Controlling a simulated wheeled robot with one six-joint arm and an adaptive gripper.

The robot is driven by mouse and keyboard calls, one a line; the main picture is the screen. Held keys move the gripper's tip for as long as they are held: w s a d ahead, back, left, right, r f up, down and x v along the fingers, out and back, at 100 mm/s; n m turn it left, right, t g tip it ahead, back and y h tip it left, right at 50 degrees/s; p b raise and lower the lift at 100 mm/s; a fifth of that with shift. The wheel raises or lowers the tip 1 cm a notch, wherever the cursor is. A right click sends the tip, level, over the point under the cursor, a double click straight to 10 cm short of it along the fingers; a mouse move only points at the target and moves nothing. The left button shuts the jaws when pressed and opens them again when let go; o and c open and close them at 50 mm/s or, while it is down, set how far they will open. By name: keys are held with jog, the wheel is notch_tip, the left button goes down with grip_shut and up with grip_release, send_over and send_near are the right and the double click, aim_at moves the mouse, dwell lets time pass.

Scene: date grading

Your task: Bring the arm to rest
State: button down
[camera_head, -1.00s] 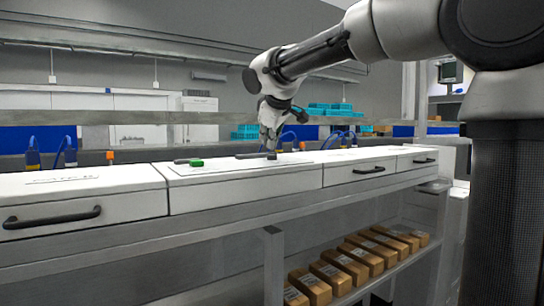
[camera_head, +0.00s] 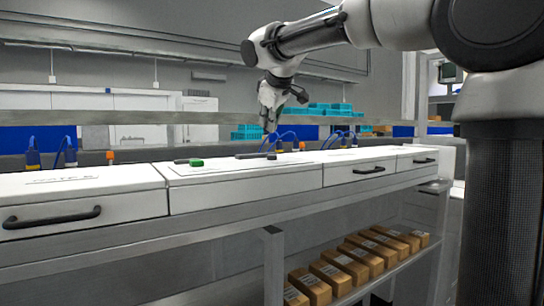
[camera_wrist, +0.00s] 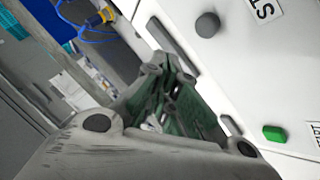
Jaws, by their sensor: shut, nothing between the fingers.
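My gripper (camera_head: 269,127) hangs from my arm above the white counter unit (camera_head: 245,181), pointing down, with a small gap below its tips. In the wrist view my gripper (camera_wrist: 172,75) fills the middle, its fingers together and nothing seen held between them. My arm reaches in from the upper right of the head view, bent at the elbow.
A green block (camera_head: 197,162) lies on the counter, left of my gripper; it also shows in the wrist view (camera_wrist: 274,133). A dark bar (camera_head: 255,155) lies below my gripper. Blue cables (camera_head: 284,138) stand behind. Brown boxes (camera_head: 344,267) fill a lower shelf.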

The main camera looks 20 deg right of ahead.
jog(key=s+d+f+m+g, duration=0.1)
jog(key=s+d+f+m, duration=0.1)
jog(key=s+d+f, duration=0.4)
jog(key=s+d+f+m+g, duration=0.1)
jog(key=s+d+f+m, duration=0.1)
jog(key=s+d+f, duration=0.5)
jog(key=s+d+f+m+g, duration=0.1)
jog(key=s+f+m, duration=0.1)
jog(key=s+f, duration=0.5)
jog(key=s+d+f+m+g, duration=0.2)
jog(key=s+f, duration=0.5)
jog(key=s, duration=0.7)
jog(key=shift+m, duration=0.5)
jog(key=shift+a, duration=0.1)
